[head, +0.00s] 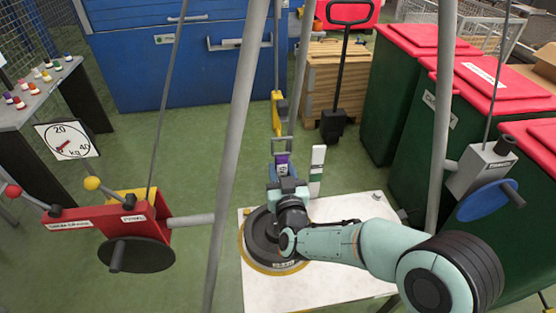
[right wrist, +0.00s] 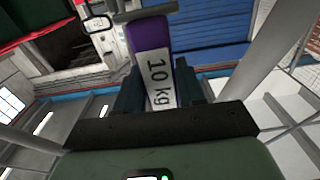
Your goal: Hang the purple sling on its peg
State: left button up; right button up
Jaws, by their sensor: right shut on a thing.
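In the head view the sling (head: 282,160) is a small purple patch just beyond my right gripper (head: 283,174), above the round dark turntable (head: 262,240). I cannot make out the sling's peg. My left gripper is not in view.
A yellow and grey hook block (head: 279,112) hangs just beyond the sling. A white-green post (head: 317,170) stands close on the right. Grey frame legs (head: 236,150) flank the turntable. A red winch (head: 110,218) is left, a grey winch (head: 482,170) right.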

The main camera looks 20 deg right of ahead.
jog(key=shift+v, duration=1.75)
